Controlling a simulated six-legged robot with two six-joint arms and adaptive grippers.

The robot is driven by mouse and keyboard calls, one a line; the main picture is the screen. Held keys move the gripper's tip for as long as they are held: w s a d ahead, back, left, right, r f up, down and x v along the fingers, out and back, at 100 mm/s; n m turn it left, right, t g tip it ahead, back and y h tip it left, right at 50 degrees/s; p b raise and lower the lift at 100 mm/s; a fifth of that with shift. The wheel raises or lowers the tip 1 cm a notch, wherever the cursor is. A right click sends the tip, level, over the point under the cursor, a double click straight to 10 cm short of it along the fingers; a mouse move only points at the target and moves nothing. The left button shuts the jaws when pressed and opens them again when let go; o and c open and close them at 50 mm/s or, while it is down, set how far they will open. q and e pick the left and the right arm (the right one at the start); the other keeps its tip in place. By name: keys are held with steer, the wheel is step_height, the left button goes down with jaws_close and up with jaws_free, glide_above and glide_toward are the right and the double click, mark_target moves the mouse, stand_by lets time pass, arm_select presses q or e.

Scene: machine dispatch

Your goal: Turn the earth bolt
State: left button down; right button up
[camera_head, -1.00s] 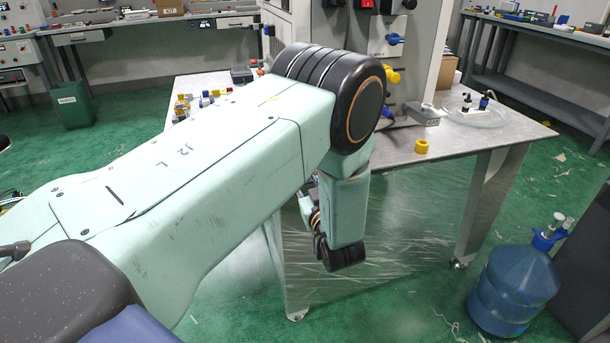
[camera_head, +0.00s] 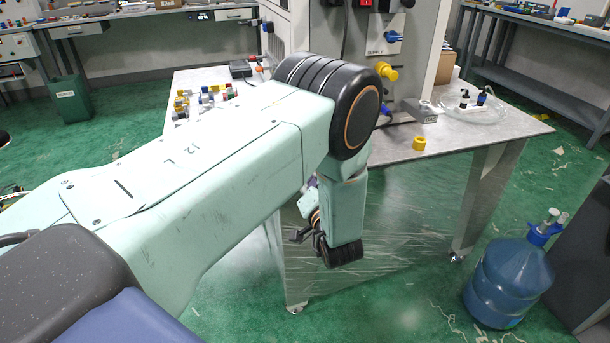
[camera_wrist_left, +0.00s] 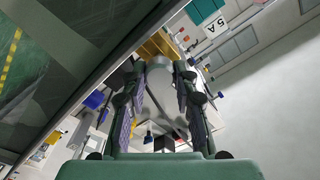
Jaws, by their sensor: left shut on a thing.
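In the left wrist view my left gripper (camera_wrist_left: 160,90) is shut on a pale grey rounded thing (camera_wrist_left: 160,68) between its fingertips. I cannot tell whether this is the earth bolt. In the head view my left arm crosses the middle, and its forearm hangs down in front of the metal table. The gripper's fingertips are not clear there. The machine cabinet (camera_head: 420,60) stands on the table behind the arm, with a blue SUPPLY switch (camera_head: 393,36) and a yellow knob (camera_head: 387,72). My right gripper is not in view.
The metal table (camera_head: 460,138) carries a yellow ring (camera_head: 419,143), a clear round tray (camera_head: 477,116) with small bottles, and several small coloured parts at left. A blue water bottle (camera_head: 510,285) stands on the green floor at right. A grey bench (camera_head: 540,60) stands behind.

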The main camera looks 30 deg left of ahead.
arm_select(q)
steer(key=shift+m, duration=0.6)
steer(key=c, duration=1)
jaws_free()
steer(key=shift+v, duration=3.75)
